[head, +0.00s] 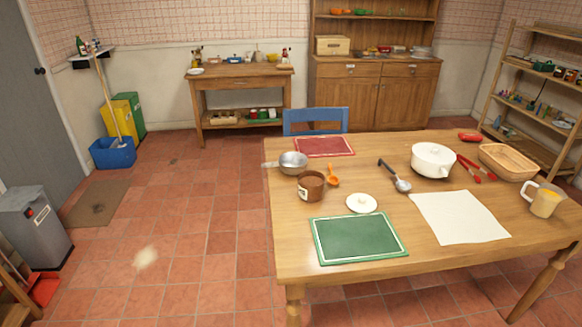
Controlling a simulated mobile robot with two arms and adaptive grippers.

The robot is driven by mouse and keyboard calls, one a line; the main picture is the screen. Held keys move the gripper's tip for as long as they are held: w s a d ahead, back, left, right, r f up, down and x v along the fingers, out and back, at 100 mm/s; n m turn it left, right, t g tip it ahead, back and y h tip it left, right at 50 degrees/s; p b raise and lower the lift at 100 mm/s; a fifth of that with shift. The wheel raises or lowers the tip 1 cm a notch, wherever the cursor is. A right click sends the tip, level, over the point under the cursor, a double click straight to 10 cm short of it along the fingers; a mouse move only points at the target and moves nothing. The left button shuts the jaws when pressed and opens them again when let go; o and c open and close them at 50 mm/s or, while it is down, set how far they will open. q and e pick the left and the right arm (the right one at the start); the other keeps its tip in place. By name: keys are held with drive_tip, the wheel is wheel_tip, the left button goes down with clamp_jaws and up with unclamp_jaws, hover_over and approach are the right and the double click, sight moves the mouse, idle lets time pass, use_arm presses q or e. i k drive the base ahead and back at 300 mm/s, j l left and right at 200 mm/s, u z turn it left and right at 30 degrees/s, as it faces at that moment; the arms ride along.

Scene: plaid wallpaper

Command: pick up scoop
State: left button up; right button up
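Two scoop-like tools lie on the wooden table (290,235); I cannot tell which one the task calls the scoop. A small orange scoop (332,176) lies just right of a brown canister (311,187), and some of it may be hidden behind the canister. A metal scoop or ladle (402,186) with a black handle (386,168) lies near the middle of the table, its bowl toward me. Neither of my grippers shows in the head view.
A metal pan (293,162), white lid (361,203), green mat (358,238), pale cloth (460,217), white pot (433,160), red tongs (476,168), basket (508,163) and pitcher (545,200) crowd the table. A blue chair (316,120) stands behind. The tiled floor at left is mostly open.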

sight(333, 181)
drive_tip(key=i+j+z, duration=0.1)
drive_tip(key=z, duration=0.6)
drive_tip(key=i+j+z, duration=0.1)
drive_tip(key=j+z, duration=0.35)
drive_tip(key=j, duration=0.6)
drive_tip(key=j+z, duration=0.45)
drive_tip(key=j, duration=0.6)
drive_tip(key=k, duration=0.05)
